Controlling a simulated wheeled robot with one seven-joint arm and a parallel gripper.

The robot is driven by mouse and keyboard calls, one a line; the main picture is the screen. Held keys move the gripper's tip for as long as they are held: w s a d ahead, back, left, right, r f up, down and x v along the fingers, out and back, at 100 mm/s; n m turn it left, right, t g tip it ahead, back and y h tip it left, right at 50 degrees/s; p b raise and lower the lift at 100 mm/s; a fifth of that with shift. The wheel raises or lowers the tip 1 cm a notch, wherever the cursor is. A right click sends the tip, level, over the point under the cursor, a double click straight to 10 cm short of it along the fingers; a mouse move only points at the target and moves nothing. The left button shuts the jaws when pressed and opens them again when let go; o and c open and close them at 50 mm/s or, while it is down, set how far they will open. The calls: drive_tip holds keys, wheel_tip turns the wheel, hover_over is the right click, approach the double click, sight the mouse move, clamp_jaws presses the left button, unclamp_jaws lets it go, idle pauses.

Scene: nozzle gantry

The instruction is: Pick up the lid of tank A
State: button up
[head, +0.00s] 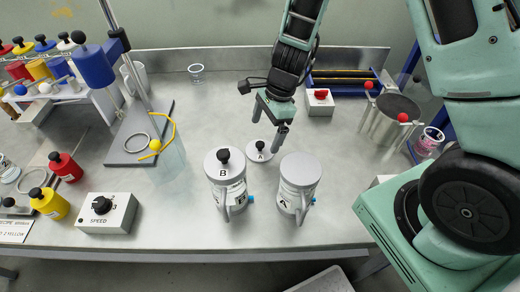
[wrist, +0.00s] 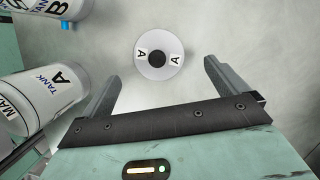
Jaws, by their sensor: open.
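The lid of tank A (head: 262,157) is a round pale disc with a black knob and the letter A. It lies flat on the bench behind the two tanks. It also shows in the wrist view (wrist: 158,71), seen from above. Tank A (head: 299,186) is a white cylinder right of the lid in the head view; no knob shows on its top. It also shows in the wrist view (wrist: 38,98). My gripper (head: 268,127) is open and empty above the lid. In the wrist view, the lid appears just beyond my open fingertips (wrist: 161,74), not touching them.
Tank B (head: 228,192) stands left of tank A, with its black-knobbed lid on. A stand (head: 138,146) with a yellow hook is at the left. A SPEED box (head: 106,212) is at the front left. A red-button box (head: 319,103) is behind.

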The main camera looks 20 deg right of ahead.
sight(262, 143)
drive_tip(key=x, duration=0.5)
drive_tip(key=shift+s, duration=0.15)
drive_tip(key=c, duration=1.1)
drive_tip(key=shift+o, duration=0.2)
